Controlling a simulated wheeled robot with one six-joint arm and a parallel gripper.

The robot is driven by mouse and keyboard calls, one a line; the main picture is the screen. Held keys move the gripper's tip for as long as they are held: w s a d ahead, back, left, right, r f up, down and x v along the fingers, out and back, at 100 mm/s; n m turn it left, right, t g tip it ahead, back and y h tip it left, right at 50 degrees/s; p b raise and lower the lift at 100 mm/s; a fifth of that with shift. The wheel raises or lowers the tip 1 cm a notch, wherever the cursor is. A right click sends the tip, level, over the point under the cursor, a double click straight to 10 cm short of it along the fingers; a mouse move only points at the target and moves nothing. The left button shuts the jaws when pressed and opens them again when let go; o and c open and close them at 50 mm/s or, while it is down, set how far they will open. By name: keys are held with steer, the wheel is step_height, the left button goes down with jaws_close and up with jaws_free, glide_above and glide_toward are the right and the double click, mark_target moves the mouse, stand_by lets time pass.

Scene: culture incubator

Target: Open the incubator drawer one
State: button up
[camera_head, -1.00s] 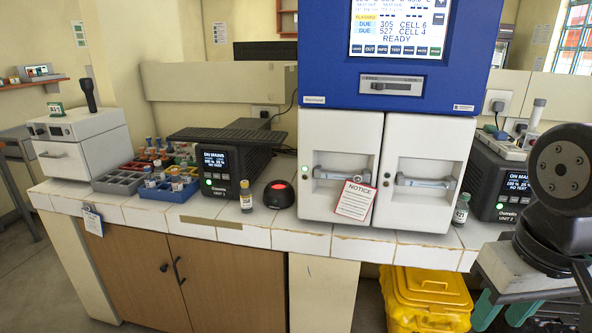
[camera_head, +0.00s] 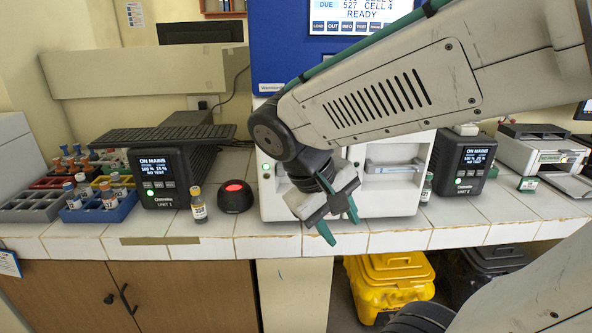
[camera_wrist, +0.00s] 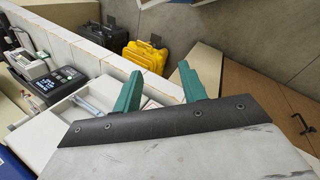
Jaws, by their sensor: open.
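The incubator has a blue upper body (camera_head: 268,52) with a screen and two white fronts below, on the tiled bench. The left front (camera_head: 272,205), with a small green light, is mostly hidden behind my arm, and its handle is hidden. The right front (camera_head: 402,195) shows a grey bar handle (camera_head: 392,167). I see no number marking drawer one. My gripper (camera_head: 340,222) has green fingers spread apart, empty, pointing down in front of the fronts. In the wrist view, its fingers (camera_wrist: 160,90) hang above the bench edge; a white front with a grey handle (camera_wrist: 95,108) lies left of them.
A small bottle (camera_head: 198,205) and a black device with a red light (camera_head: 235,197) stand left of the incubator. A vial (camera_head: 427,188) and a black power unit (camera_head: 463,165) stand on its right. A yellow bin (camera_head: 390,285) is below the bench.

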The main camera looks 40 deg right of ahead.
steer(key=w+d+f+n+t+h, duration=0.25)
steer(key=w+h, duration=0.45)
steer(key=w, duration=0.5)
steer(key=w+d+f+n+t+h, duration=0.1)
steer(key=w+f+t+h, duration=0.15)
steer(key=w+h, duration=0.6)
steer(key=w+d, duration=0.1)
steer(key=d, duration=0.1)
steer(key=w+d+y, duration=0.1)
steer(key=d, duration=0.2)
steer(key=w+d+y, duration=0.1)
steer(key=w+d, duration=0.1)
steer(key=shift+w+d+r+y, duration=0.1)
steer(key=shift+d+r+y, duration=0.2)
steer(key=shift+r, duration=0.1)
jaws_close()
